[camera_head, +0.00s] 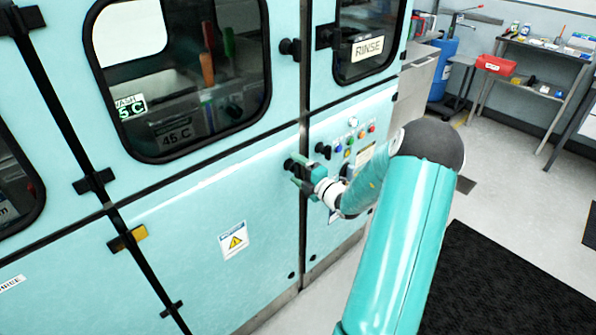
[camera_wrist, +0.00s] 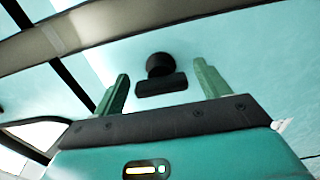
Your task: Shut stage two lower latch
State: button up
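The lower latch (camera_head: 290,165) is a small black fitting on the pale teal cabinet front, beside the dark vertical seam. My gripper (camera_head: 299,178) is right at it in the head view and partly covers it. In the wrist view, a black round knob with a flat bar (camera_wrist: 161,87) sits between the two green fingers of my gripper (camera_wrist: 162,73). The fingers are spread apart, with clear gaps on both sides of the bar. I see no contact with it. Whether the latch is engaged cannot be told.
An upper latch (camera_head: 290,47) is on the same seam. A control panel with coloured buttons (camera_head: 350,140) lies close right of my gripper. A window marked RINSE (camera_head: 368,45) is above. Clear floor and a black mat (camera_head: 490,285) lie to the right.

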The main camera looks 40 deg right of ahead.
jog(key=s, duration=1.3)
jog(key=shift+s+d, duration=0.15)
jog(key=shift+s, duration=0.25)
jog(key=w+a+r+n+g+y, duration=0.2)
jog(key=a+r+n+g+y, duration=0.15)
jog(key=a+n, duration=0.7)
jog(key=w+a+r+n+g+y, duration=0.1)
jog(key=a+r+n+g+y, duration=0.3)
jog(key=a+n, duration=0.65)
jog(key=s+a+r+n+g+h, duration=0.1)
jog(key=s+a+n+g, duration=0.2)
jog(key=a+n, duration=0.3)
jog(key=s+a+r+n+g, duration=0.1)
jog(key=s+a+n+g, duration=0.25)
jog(key=a+n, duration=0.35)
jog(key=s+a+r+n+t+h, duration=0.1)
jog(key=s+a+r+n+h, duration=0.2)
jog(key=n, duration=1.6)
jog(key=s+r+h, duration=0.4)
jog(key=s+r, duration=0.1)
jog(key=shift+r+n+t, duration=0.2)
jog(key=shift+n+t, duration=0.1)
jog(key=shift+n, duration=0.1)
